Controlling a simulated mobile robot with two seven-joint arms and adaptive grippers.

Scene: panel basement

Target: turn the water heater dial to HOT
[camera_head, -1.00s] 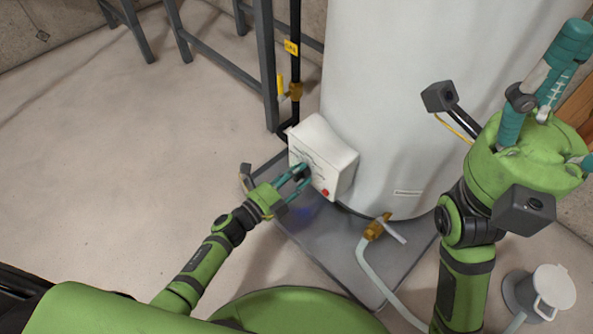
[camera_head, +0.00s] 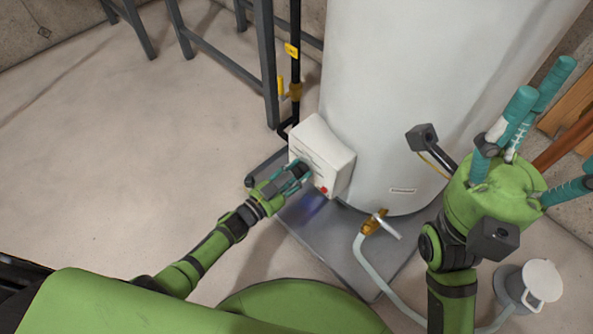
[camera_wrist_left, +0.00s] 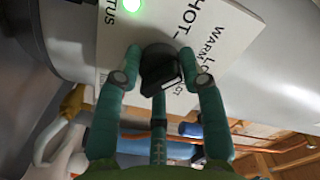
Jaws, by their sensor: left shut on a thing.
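The white control box (camera_head: 318,152) is on the lower front of the tall white water heater (camera_head: 420,100). In the left wrist view, its face (camera_wrist_left: 225,30) carries the printed words HOT, WARM and others, partly hidden, and a lit green light (camera_wrist_left: 131,5) beside STATUS. The black dial (camera_wrist_left: 160,66) sits between the teal fingers of my left gripper (camera_wrist_left: 162,62), which is shut on it. Which label the dial points to is unclear. In the head view, my left gripper (camera_head: 296,174) hides the dial. My right gripper (camera_head: 540,130) is raised at the right with its fingers spread, empty.
A brass valve (camera_head: 373,222) with a pale hose stands below the heater, above its grey base plate (camera_head: 345,255). A black pipe with a yellow-handled valve (camera_head: 294,90) and a grey metal frame (camera_head: 266,65) stand left of the box.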

